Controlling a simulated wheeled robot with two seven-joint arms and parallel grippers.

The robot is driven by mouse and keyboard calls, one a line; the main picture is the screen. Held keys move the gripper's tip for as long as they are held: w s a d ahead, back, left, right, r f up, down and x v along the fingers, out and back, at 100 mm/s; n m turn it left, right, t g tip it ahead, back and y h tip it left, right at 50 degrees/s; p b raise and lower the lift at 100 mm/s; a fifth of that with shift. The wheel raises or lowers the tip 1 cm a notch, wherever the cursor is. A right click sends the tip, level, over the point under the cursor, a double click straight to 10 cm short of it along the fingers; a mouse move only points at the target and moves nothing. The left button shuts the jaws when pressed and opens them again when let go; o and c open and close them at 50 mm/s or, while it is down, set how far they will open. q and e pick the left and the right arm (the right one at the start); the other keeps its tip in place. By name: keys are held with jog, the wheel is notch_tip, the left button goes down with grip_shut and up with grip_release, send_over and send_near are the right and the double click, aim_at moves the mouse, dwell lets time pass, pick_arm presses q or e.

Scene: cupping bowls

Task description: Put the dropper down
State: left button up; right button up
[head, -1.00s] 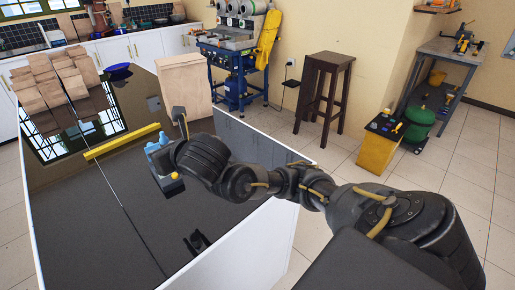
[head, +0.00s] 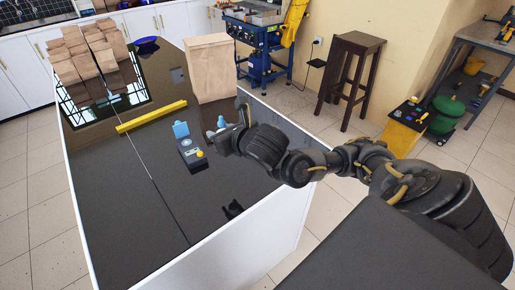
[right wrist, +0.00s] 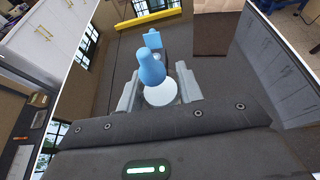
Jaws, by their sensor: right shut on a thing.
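The dropper has a light blue rounded top and shows in the head view (head: 221,122) and, larger, in the right wrist view (right wrist: 151,70). A pale round part (right wrist: 160,95) lies below its blue top. My right gripper (head: 220,143) is shut on the dropper over the dark table, to the right of a small dark device. In the right wrist view its fingers (right wrist: 159,88) stand on either side of the dropper. The dropper's lower end is hidden, so I cannot tell whether it touches the table. My left gripper is not in view.
A yellow bar (head: 152,116) lies across the dark table (head: 120,185). A large paper bag (head: 210,70), smaller bags (head: 97,55) and a blue bowl (head: 147,44) stand further back.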

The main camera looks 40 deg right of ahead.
jog(key=shift+s+d+r, duration=0.15)
jog(key=shift+s+d, duration=0.4)
jog(key=shift+d, duration=0.1)
jog(key=shift+s+d+f+p, duration=0.1)
jog(key=shift+s+f+p, duration=0.1)
jog(key=shift+p, duration=0.15)
pick_arm(q)
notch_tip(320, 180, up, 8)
jog(key=p, duration=0.6)
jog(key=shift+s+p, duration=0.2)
jog(key=shift+p, duration=0.15)
pick_arm(e)
jog(key=s+d+f+n+y, duration=0.2)
jog(key=s+d, duration=0.4)
jog(key=s, duration=0.6)
jog(key=shift+s+f, duration=0.2)
